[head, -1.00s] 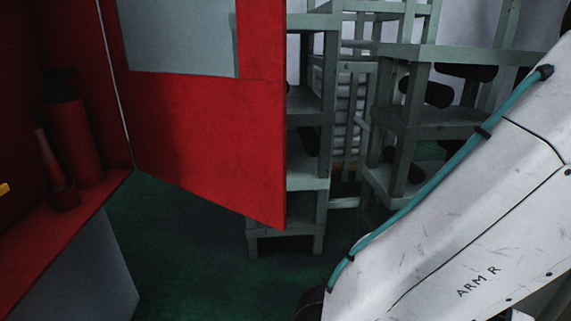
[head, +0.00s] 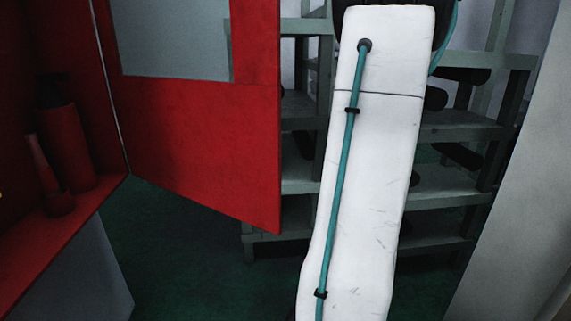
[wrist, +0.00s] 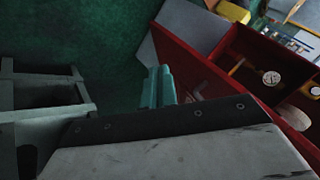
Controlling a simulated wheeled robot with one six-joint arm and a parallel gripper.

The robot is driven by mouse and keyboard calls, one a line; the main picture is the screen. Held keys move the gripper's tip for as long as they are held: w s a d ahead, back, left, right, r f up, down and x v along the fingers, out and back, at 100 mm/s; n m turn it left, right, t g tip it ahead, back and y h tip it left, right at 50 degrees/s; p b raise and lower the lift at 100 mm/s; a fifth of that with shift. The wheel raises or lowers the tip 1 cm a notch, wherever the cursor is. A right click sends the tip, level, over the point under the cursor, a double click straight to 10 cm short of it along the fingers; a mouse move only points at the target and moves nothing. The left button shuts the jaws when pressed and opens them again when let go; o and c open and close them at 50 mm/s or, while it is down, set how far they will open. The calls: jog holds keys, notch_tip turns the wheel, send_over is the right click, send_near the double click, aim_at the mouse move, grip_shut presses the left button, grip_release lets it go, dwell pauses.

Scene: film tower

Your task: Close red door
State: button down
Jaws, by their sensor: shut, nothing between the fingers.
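The red door (head: 200,140) stands open in the head view, left of centre. It is hinged at its left side on a red cabinet (head: 65,240) and has a grey window panel (head: 170,40). Its free right edge is just left of my raised white arm, with a narrow gap in the picture. My gripper is outside the head view. In the wrist view my gripper (wrist: 158,76) shows as two teal fingers, close together and empty. Red panelling (wrist: 210,80) lies to their right, apart from them in the picture; I cannot tell whether it is door or cabinet.
Grey shelving (head: 460,130) with dark rolls stands behind my arm, and grey framework (wrist: 45,105) is at left in the wrist view. A red cylinder (head: 68,145) and cone-shaped item (head: 46,170) stand inside the cabinet. Green floor (head: 170,250) is clear below the door.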

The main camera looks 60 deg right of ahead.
jog(key=w+a+r+n, duration=0.2)
jog(key=w+r, duration=0.1)
jog(key=w, duration=0.4)
jog(key=w+a+f, duration=0.3)
jog(key=a+f, duration=0.4)
jog(key=a, duration=0.1)
jog(key=shift+a+f+g, duration=0.2)
jog(key=shift+a+g, duration=0.05)
jog(key=shift+g, duration=0.15)
